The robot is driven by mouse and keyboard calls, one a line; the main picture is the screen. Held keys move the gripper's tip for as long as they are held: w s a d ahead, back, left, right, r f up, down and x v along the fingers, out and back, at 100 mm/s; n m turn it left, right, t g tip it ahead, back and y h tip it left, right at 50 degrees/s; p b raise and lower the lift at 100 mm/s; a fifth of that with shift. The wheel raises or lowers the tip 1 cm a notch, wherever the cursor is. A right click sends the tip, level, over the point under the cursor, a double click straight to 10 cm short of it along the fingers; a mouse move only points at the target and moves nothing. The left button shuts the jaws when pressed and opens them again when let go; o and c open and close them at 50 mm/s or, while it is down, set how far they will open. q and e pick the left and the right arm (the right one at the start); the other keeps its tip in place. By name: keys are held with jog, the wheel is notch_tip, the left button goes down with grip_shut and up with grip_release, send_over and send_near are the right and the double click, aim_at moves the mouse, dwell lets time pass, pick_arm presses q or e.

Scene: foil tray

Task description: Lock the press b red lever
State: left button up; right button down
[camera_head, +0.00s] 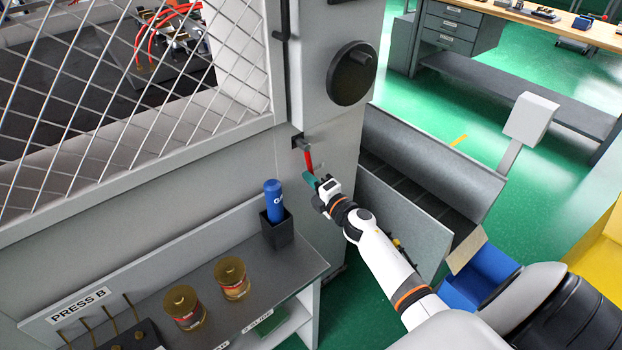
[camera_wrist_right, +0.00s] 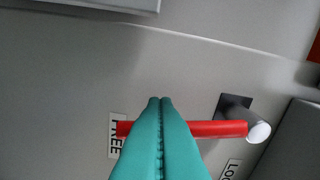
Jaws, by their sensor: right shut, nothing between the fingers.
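The red lever (camera_head: 308,160) of press B sticks out from a grey pivot on the press's side panel and points downward in the head view. In the right wrist view the red lever (camera_wrist_right: 215,129) runs from its pivot at right to the FREE label (camera_wrist_right: 115,135) at left. A partly cut-off LOCK label (camera_wrist_right: 230,169) lies below the pivot. My right gripper (camera_head: 308,177), with teal fingers, is shut and empty at the lever's lower end. In the wrist view its fingers (camera_wrist_right: 160,101) cross in front of the lever; I cannot tell if they touch it.
A shelf marked PRESS B (camera_head: 80,305) holds two brass-lidded tins (camera_head: 231,278) and a blue bottle (camera_head: 273,200) in a black holder. A round black knob (camera_head: 351,73) is above the lever. A grey chute (camera_head: 405,215) stands right of the panel, near my right arm.

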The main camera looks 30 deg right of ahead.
dwell(0.4)
jog(key=shift+d+n+b, duration=0.25)
jog(key=shift+n+b, duration=0.05)
jog(key=shift+b, duration=0.05)
jog(key=shift+d+n, duration=0.2)
jog(key=shift+n, duration=0.1)
jog(key=shift+w+d+f+n+b, duration=0.1)
jog(key=shift+d+n+b, duration=0.3)
jog(key=shift+b, duration=0.25)
jog(key=d+r+n+y+b, duration=0.1)
jog(key=d+r+n+b, duration=0.5)
jog(key=n, duration=0.9)
jog(key=shift+w+d+r+t, duration=0.3)
jog(key=shift+d+r, duration=0.15)
jog(key=shift+d, duration=0.35)
